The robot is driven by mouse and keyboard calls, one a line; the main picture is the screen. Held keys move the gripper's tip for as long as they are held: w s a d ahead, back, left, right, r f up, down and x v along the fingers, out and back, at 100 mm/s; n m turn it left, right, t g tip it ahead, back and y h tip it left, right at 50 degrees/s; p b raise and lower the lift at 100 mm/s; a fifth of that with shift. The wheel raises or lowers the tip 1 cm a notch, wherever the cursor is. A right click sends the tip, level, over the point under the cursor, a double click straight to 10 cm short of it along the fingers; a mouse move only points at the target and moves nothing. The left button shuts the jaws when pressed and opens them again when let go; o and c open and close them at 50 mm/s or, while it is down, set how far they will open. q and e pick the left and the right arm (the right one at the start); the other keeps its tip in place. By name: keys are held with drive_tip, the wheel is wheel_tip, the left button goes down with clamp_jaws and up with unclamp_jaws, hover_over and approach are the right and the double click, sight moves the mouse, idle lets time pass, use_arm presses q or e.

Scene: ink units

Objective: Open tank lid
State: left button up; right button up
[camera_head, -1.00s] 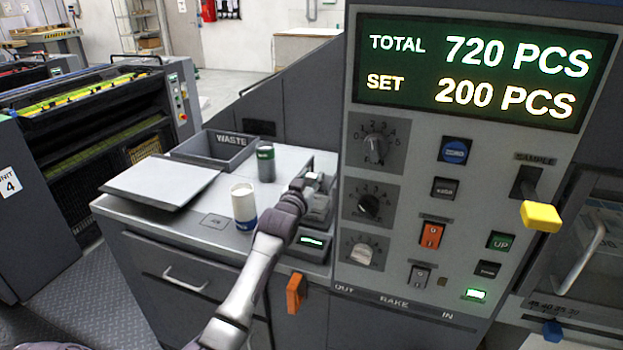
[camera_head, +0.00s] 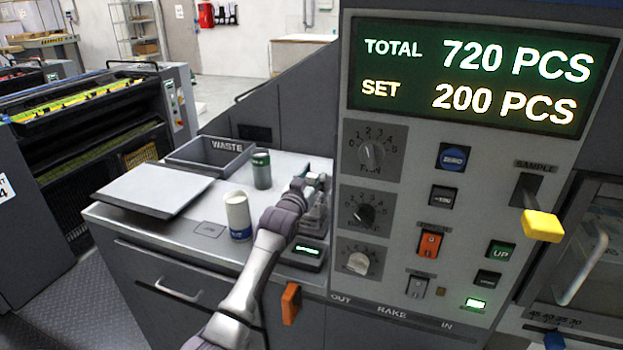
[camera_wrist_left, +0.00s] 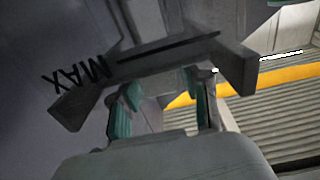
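My left gripper (camera_head: 314,184) is at the counter's right end, against the left side of the control panel. In the left wrist view its two fingers (camera_wrist_left: 163,106), with teal pads, stand apart. A grey winged part with a dark slot (camera_wrist_left: 172,47) lies just beyond the fingertips; I cannot tell whether they touch it. No tank lid can be clearly made out; my arm hides part of the area. A small grey unit with a green display (camera_head: 304,251) sits just below the gripper. My right gripper is not in view.
The control panel (camera_head: 410,255) with knobs and switches rises on the right, with a yellow-ended lever (camera_head: 541,225). On the counter are a white-and-blue cup (camera_head: 238,214), a green-topped can (camera_head: 261,170), a waste bin (camera_head: 212,168) and a flat plate (camera_head: 152,188).

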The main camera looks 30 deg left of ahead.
use_arm(q)
drive_tip(key=shift+o, duration=0.3)
drive_tip(key=shift+w+f, duration=0.1)
drive_tip(key=shift+w, duration=0.1)
drive_tip(key=v, duration=1.2)
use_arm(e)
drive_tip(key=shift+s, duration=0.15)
use_arm(q)
drive_tip(key=shift+f, duration=0.1)
